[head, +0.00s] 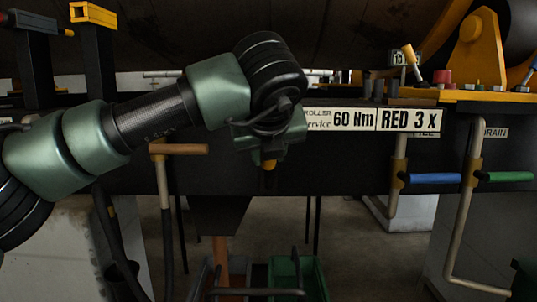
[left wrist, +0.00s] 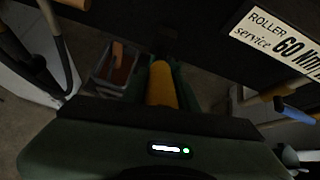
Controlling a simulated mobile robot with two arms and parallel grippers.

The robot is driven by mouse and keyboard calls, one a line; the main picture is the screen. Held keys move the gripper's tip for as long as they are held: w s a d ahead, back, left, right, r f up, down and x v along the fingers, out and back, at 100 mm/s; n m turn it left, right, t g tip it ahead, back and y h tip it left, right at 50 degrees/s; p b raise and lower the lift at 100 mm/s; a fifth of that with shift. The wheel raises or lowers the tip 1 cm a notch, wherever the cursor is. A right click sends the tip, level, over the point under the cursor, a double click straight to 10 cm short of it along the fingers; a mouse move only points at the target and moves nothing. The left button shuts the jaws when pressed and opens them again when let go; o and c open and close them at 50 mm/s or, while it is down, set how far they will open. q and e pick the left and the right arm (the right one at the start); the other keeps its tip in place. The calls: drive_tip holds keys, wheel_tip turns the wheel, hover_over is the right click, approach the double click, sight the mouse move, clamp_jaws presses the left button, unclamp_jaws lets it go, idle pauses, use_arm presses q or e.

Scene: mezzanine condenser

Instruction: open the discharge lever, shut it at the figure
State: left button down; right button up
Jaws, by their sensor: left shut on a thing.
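My left gripper (head: 268,150) hangs in front of the dark beam, left of the label strip, and is shut on a yellow handle. Only a small yellow-orange end of the handle (head: 268,165) shows below the jaws. In the left wrist view the yellow handle (left wrist: 162,85) stands out ahead between the fingers. I take it for the discharge lever; its mount is hidden by my wrist. A dark chute (head: 225,212) hangs below the beam, left of the gripper. Labels read "60 Nm" (head: 355,120) and "RED 3 x" (head: 408,120). My right gripper is not in view.
A brown-handled pipe lever (head: 180,149) is at left. A blue handle (head: 432,178) and a green handle (head: 505,176) by the "DRAIN" plate (head: 494,133) stick out at right. A grey bin (left wrist: 104,68) and a green bin (head: 318,280) stand below.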

use_arm(q)
drive_tip(key=c, duration=1.1)
unclamp_jaws()
drive_tip(key=shift+f, duration=0.15)
drive_tip(key=v, duration=0.8)
